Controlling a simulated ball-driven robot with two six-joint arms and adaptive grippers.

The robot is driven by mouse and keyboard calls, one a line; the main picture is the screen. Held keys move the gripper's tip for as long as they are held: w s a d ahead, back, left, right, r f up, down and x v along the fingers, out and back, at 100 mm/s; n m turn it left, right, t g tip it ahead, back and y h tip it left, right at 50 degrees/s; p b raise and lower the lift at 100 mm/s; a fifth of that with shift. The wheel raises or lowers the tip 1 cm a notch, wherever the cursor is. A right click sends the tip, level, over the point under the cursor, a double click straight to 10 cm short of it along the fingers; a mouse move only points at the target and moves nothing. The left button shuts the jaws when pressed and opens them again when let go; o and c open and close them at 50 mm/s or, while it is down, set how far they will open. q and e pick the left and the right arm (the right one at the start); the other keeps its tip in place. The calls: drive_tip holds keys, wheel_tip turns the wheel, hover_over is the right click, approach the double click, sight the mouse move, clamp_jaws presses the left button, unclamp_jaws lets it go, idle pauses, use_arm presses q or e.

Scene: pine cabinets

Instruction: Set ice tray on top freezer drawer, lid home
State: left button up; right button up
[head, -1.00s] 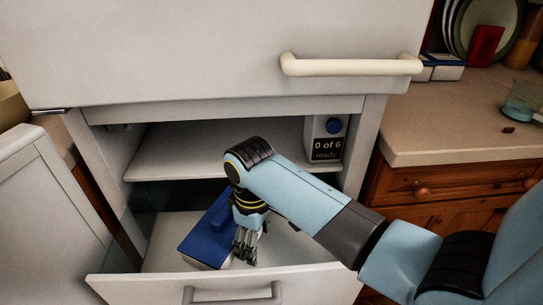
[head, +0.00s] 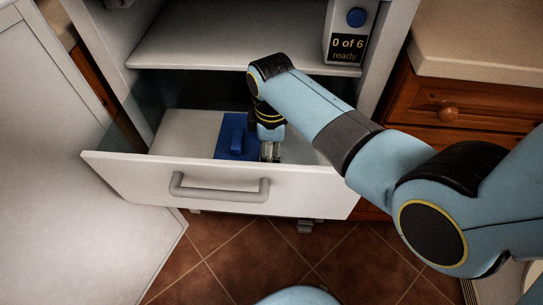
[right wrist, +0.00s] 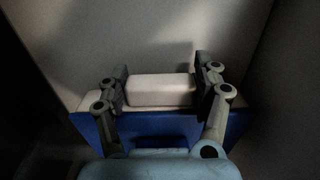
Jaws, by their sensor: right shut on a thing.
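The ice tray's blue lid (head: 226,146), with a raised blue grip on top, shows in the open top freezer drawer (head: 215,185), left of my right gripper (head: 270,152). My right gripper points down inside the drawer. In the right wrist view my gripper (right wrist: 161,90) has its fingers on both sides of a white block (right wrist: 160,90) at the tray's edge, with the blue lid (right wrist: 150,126) beside it. The gripper is shut on this block. The head view hides most of the tray's white body. My left gripper is out of view.
A white shelf (head: 240,45) is above the drawer. A box with a blue button (head: 347,35) reads "0 of 6 ready". The open freezer door (head: 75,170) stands at the left. Pine cabinets (head: 460,105) are at the right.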

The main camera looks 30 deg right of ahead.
drive_tip(key=shift+f, duration=0.8)
drive_tip(key=shift+f, duration=0.1)
drive_tip(key=o, duration=1.4)
wheel_tip(320, 180, up, 12)
drive_tip(key=p, duration=0.3)
drive_tip(key=shift+f, duration=0.2)
drive_tip(key=shift+r, duration=0.35)
